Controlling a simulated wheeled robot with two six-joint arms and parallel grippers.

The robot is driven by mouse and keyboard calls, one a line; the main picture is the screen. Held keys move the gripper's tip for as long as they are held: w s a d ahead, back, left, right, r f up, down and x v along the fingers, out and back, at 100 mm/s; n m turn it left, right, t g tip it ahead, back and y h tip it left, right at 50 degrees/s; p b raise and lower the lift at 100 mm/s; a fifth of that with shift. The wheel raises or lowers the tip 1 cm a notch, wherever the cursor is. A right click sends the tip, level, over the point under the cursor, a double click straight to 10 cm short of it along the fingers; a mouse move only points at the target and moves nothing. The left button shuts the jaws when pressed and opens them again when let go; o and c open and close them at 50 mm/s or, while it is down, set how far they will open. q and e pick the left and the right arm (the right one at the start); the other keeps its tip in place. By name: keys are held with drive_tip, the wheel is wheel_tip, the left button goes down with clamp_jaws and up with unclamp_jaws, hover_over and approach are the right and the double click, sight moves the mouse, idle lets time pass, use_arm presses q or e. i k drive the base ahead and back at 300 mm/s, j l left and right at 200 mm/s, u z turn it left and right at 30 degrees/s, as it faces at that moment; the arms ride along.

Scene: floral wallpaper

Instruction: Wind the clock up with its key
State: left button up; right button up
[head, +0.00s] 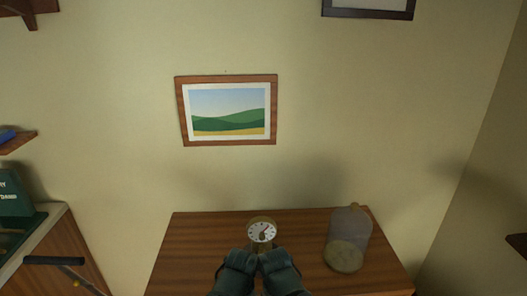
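A small round clock (262,230) with a white dial and a brass-coloured rim stands on a brown wooden cabinet top (200,240). Its lower part is hidden behind my grippers. Two dark green-grey grippers come up from the bottom edge, side by side just in front of the clock. My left gripper (240,258) is at the clock's lower left, and my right gripper (275,260) is at its lower right. I cannot tell whether either touches the clock, is open, or holds anything. I cannot make out a key.
A clear glass dome or jar (350,232) stands on the cabinet right of the clock. A framed landscape picture (228,110) hangs above. A dark bar-shaped handle (54,261) shows at lower left. The cabinet top left of the clock is clear.

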sight(262, 250)
drive_tip(key=k+u, duration=0.1)
drive_tip(key=k, duration=0.9)
